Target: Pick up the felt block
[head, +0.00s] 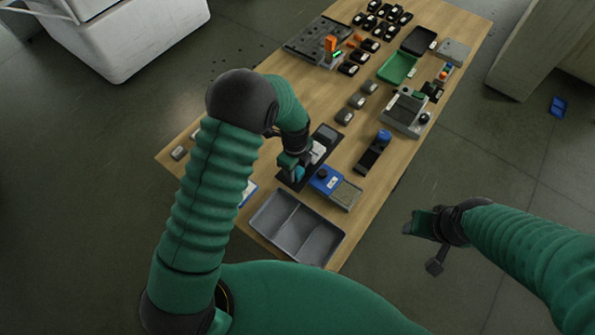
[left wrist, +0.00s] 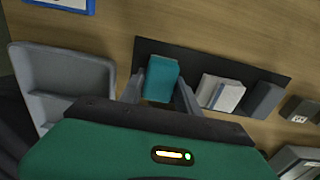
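A teal block (left wrist: 161,79) stands on a black strip (left wrist: 212,62) in the left wrist view, and I take it to be the felt block. In the head view it shows partly (head: 299,173) below my left gripper (head: 293,174). In the left wrist view my left gripper's two fingers (left wrist: 161,88) straddle the block, one on each side. They look open around it, with no clear grip. A white block (left wrist: 221,92) and a dark grey block (left wrist: 264,99) stand to its right on the same strip. My right gripper (head: 421,226) hangs clear of the table at the right, its fingers unclear.
A grey divided tray (head: 296,232) lies at the table's near end, beside a blue device (head: 328,181). A black holder with a blue-topped item (head: 373,156) stands to the right. A green tray (head: 397,67) and several small black items lie farther back.

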